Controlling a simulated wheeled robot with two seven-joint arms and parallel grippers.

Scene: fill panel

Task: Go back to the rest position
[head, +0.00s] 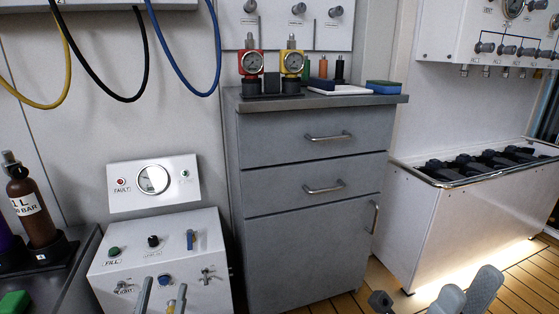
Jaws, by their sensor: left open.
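My left gripper (163,298) shows at the bottom edge, in front of the white fill panel (105,268). Its two grey fingers stand apart with nothing seen between them. The panel carries a green button (113,252), a black knob (153,241), a blue-handled lever (190,240), a blue knob (165,281) and small metal valves. Behind it stands a raised plate with a round gauge (153,179) and a red lamp marked FAULT (121,184). Rounded grey parts of my right arm show at the bottom right; its jaws cannot be made out.
A grey cabinet (310,235) stands in the middle with two gauges, small bottles and a blue sponge (383,87) on top. A brown bottle (36,208) stands in a holder at left. A white bench (425,235) is at right. Hoses hang at upper left.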

